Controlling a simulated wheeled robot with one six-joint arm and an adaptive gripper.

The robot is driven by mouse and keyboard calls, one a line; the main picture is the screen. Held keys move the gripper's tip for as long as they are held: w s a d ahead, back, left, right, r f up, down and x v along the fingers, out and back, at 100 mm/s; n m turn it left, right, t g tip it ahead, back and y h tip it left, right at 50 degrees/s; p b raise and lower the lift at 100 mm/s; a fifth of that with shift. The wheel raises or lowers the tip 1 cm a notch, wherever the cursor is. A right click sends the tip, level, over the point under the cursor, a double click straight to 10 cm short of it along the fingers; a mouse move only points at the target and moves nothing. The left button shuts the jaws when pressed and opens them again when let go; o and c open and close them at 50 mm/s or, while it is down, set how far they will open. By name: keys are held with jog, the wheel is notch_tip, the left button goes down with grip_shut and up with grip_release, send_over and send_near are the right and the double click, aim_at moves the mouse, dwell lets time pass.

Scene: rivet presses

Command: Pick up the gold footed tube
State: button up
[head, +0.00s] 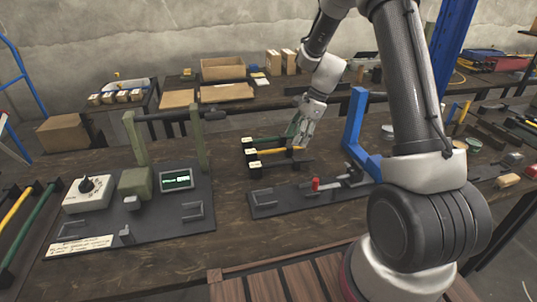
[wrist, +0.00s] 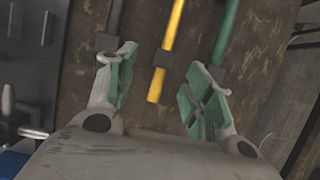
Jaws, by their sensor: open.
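The gold footed tube (head: 275,151) lies on the wooden bench between a green and a dark tube. In the wrist view the gold tube (wrist: 174,40) runs up the picture, with a dark foot near its close end. My gripper (head: 297,138) is over the right ends of the three tubes. In the wrist view my gripper (wrist: 160,74) is open, with the gold tube's end between its two fingers. The fingers look apart from it. I cannot tell the height of the fingers above the bench.
The green tube (wrist: 228,32) is close beside the right finger and the dark tube (wrist: 115,15) close beside the left finger. A dark press plate with a blue frame (head: 355,130) stands just right. Another press station (head: 140,205) stands left.

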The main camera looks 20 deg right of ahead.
aim_at(291, 145)
jog(key=x, duration=0.5)
jog(key=shift+w, duration=0.25)
grip_shut()
